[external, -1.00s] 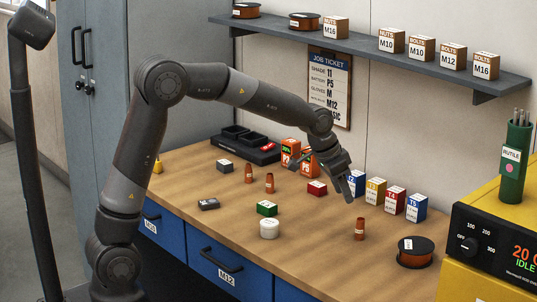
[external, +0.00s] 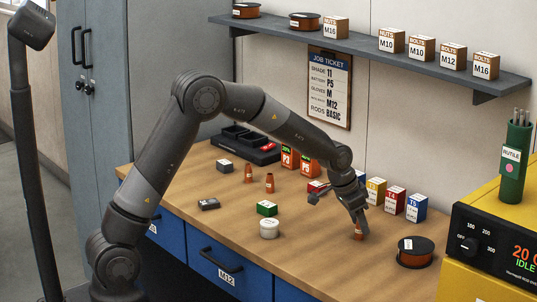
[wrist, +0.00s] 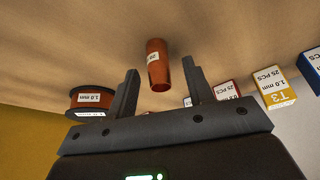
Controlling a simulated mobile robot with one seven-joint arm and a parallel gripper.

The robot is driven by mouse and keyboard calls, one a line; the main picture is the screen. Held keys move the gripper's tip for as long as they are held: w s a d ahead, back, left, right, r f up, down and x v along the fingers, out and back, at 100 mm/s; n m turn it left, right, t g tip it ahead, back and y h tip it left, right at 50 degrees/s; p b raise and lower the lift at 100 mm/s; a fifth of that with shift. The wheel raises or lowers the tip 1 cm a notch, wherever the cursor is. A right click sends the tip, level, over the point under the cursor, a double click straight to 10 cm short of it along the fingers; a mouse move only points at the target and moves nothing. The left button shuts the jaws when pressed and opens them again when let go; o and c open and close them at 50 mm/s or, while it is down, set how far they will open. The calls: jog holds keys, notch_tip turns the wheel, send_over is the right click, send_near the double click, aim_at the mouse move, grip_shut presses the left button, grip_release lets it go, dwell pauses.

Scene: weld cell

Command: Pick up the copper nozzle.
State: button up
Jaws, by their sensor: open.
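A copper-coloured nozzle (external: 358,236) with a white label stands on the bench at the front right, partly hidden by a finger of my gripper (external: 337,214) in the external view. In the wrist view this nozzle (wrist: 158,60) shows beyond and between the two spread fingertips of my gripper (wrist: 160,72). The gripper is open and empty. I cannot tell how far the fingers are from the nozzle. Two similar copper-coloured nozzles (external: 248,173) (external: 270,183) stand farther left on the bench.
A wire spool (external: 415,252) stands right of the nozzle. Small labelled boxes, including a red one (external: 394,200) and a blue one (external: 416,208), stand behind it. A white round container (external: 269,228) and a green box (external: 267,208) are left.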

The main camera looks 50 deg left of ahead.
jog(key=shift+x, duration=0.75)
grip_shut()
